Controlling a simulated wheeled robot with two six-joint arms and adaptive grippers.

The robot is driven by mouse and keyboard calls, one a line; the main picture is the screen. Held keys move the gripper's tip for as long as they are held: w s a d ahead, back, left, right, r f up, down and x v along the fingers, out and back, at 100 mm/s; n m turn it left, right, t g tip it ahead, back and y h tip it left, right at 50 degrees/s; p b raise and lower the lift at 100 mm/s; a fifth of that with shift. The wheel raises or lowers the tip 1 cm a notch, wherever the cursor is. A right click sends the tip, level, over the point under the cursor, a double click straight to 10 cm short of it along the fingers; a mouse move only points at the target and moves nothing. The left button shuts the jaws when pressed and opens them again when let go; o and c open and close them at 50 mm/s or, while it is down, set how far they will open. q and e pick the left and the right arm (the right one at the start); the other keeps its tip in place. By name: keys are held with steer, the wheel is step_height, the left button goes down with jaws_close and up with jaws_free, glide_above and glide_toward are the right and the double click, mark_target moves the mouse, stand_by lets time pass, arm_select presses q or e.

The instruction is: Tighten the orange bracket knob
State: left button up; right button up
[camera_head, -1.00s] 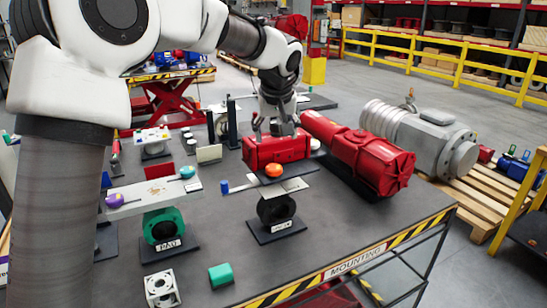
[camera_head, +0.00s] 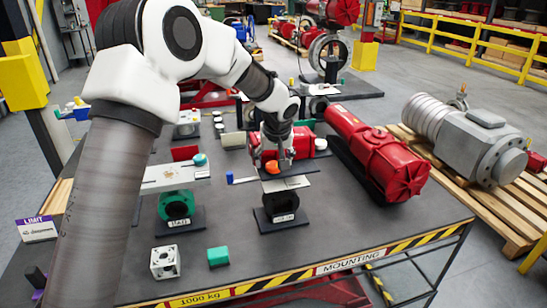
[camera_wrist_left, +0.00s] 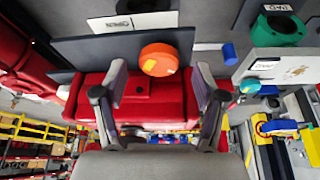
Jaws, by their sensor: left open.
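The orange knob (camera_head: 272,167) sits on a bracket plate in front of the red actuator body (camera_head: 268,142), above a dark valve (camera_head: 280,206) on a black stand. My left gripper (camera_head: 279,160) points down close to the knob. In the left wrist view the round orange knob (camera_wrist_left: 160,59) shows ahead, centred between the spread fingertips of my left gripper (camera_wrist_left: 158,75). The fingers are open, with nothing held between them. I cannot tell whether a fingertip touches the knob. My right gripper is in neither view.
A blue peg (camera_head: 230,178) is just left of the bracket. A green valve (camera_head: 176,205) with a pale plate stands further left. A long red cylinder (camera_head: 375,150) lies on the right. A white block (camera_head: 165,262) and green block (camera_head: 218,257) are near the front edge.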

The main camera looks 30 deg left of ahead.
arm_select(q)
steer(key=shift+w+f, duration=0.4)
steer(key=shift+f, duration=0.25)
steer(key=shift+s+a, duration=0.1)
steer(key=shift+s, duration=0.1)
steer(key=shift+s+a, duration=0.1)
steer(key=c, duration=1.1)
steer(key=shift+c, duration=0.2)
